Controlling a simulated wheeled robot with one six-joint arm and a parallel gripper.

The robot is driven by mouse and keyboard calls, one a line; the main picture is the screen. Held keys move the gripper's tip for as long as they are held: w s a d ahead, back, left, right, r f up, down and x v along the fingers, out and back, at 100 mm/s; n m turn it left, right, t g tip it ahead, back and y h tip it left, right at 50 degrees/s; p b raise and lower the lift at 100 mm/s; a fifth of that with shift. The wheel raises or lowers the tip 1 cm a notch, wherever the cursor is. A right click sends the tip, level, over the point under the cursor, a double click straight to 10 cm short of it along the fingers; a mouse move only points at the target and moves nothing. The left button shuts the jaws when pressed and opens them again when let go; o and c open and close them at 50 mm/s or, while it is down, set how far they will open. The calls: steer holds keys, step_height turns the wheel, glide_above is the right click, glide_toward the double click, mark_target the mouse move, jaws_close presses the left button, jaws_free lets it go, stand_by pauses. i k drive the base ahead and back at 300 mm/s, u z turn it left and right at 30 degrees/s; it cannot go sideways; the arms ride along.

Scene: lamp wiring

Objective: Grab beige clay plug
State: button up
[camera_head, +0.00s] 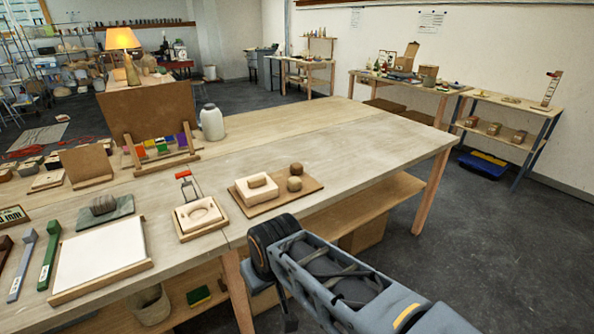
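No object can be clearly made out as a clay plug. The palest candidate is a beige block (257,187) with a lighter top, lying on a brown board (282,203) near the table's front edge. Two brown rounded lumps, one at the back (296,169) and one in front (294,184), sit beside it on the same board. To the left, a pale square mould (199,214) with a round hollow sits on a wooden base. My arm reaches in from the lower right, in front of the table. Its gripper fingers cannot be made out.
A white slab (101,258), a grey lump (103,204) on a green mat, and green and grey bars lie at left. A red-handled wire tool (188,186) stands behind the mould. A pale jar (211,122) stands farther back. The table's right half (360,145) is clear.

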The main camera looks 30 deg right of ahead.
mark_target(295, 184)
steer(key=u, duration=3.95)
steer(key=k, duration=2.3)
steer(key=z, duration=0.95)
